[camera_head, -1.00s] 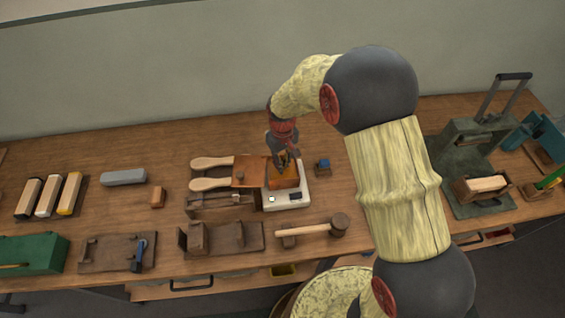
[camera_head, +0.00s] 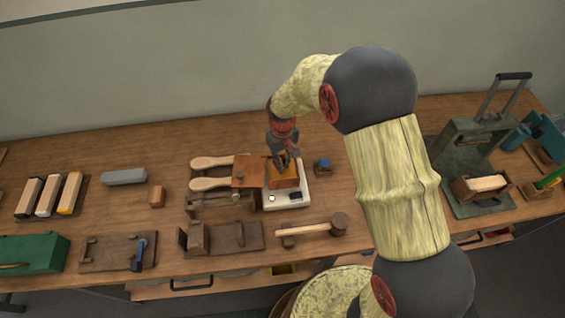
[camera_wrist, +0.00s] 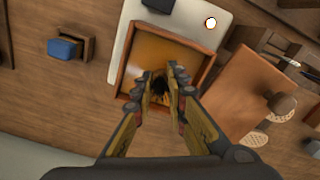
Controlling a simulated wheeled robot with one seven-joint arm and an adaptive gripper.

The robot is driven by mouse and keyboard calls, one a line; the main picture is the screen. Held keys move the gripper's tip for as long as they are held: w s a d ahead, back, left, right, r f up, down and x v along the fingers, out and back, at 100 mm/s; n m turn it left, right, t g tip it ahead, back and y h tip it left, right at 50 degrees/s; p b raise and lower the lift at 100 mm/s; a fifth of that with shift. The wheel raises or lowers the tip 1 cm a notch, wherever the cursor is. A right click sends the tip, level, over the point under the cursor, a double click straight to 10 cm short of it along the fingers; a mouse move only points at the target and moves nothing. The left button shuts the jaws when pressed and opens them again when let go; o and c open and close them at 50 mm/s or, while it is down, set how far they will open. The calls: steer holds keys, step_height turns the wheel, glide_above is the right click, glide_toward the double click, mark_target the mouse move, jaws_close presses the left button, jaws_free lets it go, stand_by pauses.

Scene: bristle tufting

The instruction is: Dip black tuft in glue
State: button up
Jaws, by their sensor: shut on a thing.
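My gripper (camera_wrist: 163,78) is shut on a small black tuft (camera_wrist: 160,90), which shows dark between the fingertips in the wrist view. The glue tray (camera_wrist: 122,75) is a square wooden-rimmed box with an amber glue surface (camera_wrist: 165,48). It sits on a white heated base (camera_wrist: 118,40), also seen in the head view (camera_head: 285,200). The fingertips are over the near part of the tray, inside its rim as seen from above. The fingers hide the tuft's lower end, so I cannot tell whether it touches the glue. In the head view, my gripper (camera_head: 284,158) comes down from above.
A brown hinged-looking panel (camera_head: 249,171) lies left of the tray. A small wooden holder with a blue block (camera_head: 323,166) stands to its right. A mallet (camera_head: 312,230) lies in front. Two wooden brush handles (camera_head: 211,163) lie at left.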

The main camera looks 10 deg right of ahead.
steer(key=shift+r, duration=0.1)
steer(key=shift+r+p, duration=2.55)
steer(key=shift+r, duration=1.15)
